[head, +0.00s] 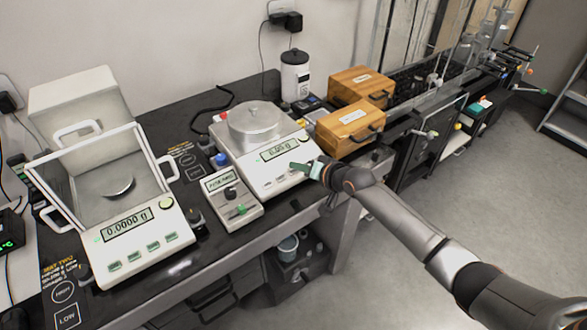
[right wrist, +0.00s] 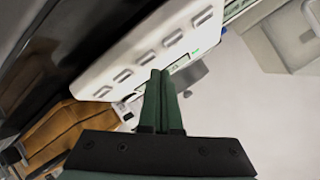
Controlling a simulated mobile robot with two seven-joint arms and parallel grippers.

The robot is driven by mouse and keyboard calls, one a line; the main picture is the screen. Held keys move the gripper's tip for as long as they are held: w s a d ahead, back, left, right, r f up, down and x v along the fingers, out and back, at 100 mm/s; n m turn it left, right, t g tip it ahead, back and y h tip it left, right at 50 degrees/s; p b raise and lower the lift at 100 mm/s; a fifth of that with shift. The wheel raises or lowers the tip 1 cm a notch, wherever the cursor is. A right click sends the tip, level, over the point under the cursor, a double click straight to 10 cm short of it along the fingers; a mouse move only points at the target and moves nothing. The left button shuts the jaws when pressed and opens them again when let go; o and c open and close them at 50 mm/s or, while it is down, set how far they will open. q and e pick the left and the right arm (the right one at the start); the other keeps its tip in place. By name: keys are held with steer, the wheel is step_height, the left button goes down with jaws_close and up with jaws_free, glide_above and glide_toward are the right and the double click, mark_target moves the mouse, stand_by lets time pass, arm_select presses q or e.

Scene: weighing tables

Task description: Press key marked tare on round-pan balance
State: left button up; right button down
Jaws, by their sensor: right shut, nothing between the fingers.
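The round-pan balance (head: 247,166) is a white unit with a round metal pan (head: 252,120), a small display (head: 279,150) and a row of keys (head: 268,183) along its front. My right gripper (head: 300,167) is shut and empty, its fingertips at the right end of the balance's front panel. In the right wrist view the shut green fingers (right wrist: 160,78) reach over the panel, close to the row of pale keys (right wrist: 146,57) and the display (right wrist: 180,64). The key markings are too small to read. I cannot tell whether the fingertips touch a key. My left gripper is out of view.
An enclosed balance (head: 150,245) reading 0.0000 g stands at left. A small grey device with a knob (head: 231,194) sits directly left of the round-pan balance. Wooden boxes (head: 345,130) and a white canister (head: 295,78) stand to its right and behind.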

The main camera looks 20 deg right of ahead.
steer(key=r+p, duration=0.1)
steer(key=s+r+p, duration=0.1)
steer(key=r, duration=0.1)
steer(key=r+p, duration=0.1)
steer(key=p, duration=0.1)
steer(key=shift+s+d+r, duration=0.2)
steer(key=shift+d+r, duration=0.05)
steer(key=shift+r, duration=0.15)
stand_by(0.7)
steer(key=s+f+n+h, duration=0.1)
steer(key=s+f, duration=0.4)
steer(key=s, duration=0.6)
steer(key=s+a+f+n+g+h, duration=0.1)
steer(key=s+f+n, duration=0.2)
steer(key=s, duration=0.7)
steer(key=s+f+n+g+h, duration=0.1)
steer(key=s+f, duration=0.7)
steer(key=s, duration=0.3)
steer(key=shift+s+a+n, duration=0.35)
steer(key=shift+n, duration=0.05)
